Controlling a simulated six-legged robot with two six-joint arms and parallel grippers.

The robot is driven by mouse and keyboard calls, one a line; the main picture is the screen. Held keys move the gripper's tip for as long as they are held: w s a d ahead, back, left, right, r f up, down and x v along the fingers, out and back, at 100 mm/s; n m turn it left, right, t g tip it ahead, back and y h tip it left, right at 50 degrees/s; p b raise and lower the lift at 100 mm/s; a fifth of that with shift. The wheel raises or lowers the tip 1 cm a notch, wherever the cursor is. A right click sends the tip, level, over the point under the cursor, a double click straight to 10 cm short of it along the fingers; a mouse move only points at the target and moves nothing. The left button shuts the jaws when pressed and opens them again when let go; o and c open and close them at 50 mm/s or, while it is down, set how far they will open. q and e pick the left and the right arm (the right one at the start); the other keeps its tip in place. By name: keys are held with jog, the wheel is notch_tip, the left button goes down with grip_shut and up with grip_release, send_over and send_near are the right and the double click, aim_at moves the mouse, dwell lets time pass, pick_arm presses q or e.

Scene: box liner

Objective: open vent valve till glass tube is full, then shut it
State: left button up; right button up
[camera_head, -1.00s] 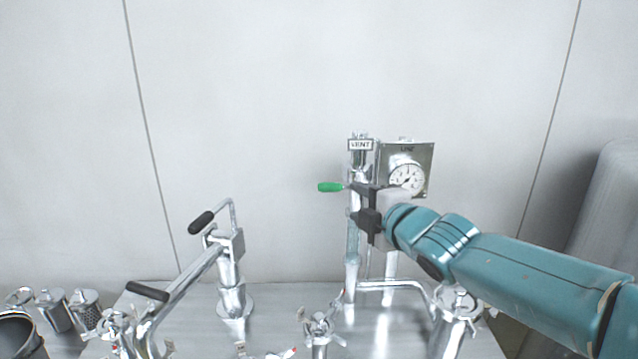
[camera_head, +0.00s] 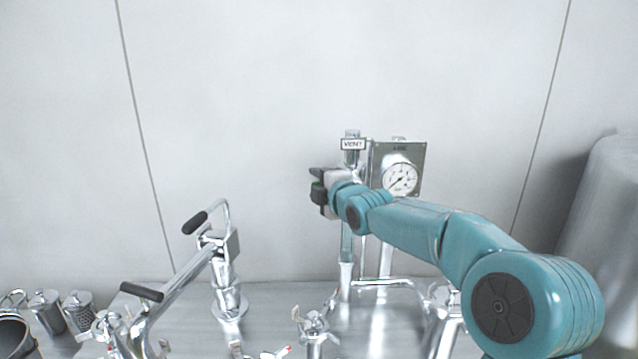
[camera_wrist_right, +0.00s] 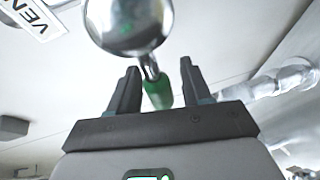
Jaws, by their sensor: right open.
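The vent valve stands on an upright pipe under a VENT label (camera_head: 353,143). Its green handle (camera_wrist_right: 158,92) shows between the two fingers of my right gripper in the right wrist view, with gaps on both sides. In the head view my right gripper (camera_head: 318,186) is at the handle and hides nearly all of it. The gripper is open. The glass tube (camera_head: 347,246) is on the upright below the valve, its upper part behind my arm; its fill level is not clear. My left gripper is not in view.
A round dial gauge (camera_head: 400,179) on a metal plate is right of the upright. A steel pump with a black-handled lever (camera_head: 195,223) stands at left. Several metal clamps and pots line the bench's front. The wall above is bare.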

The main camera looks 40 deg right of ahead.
jog(key=shift+s, duration=0.1)
jog(key=shift+d, duration=0.1)
grip_shut()
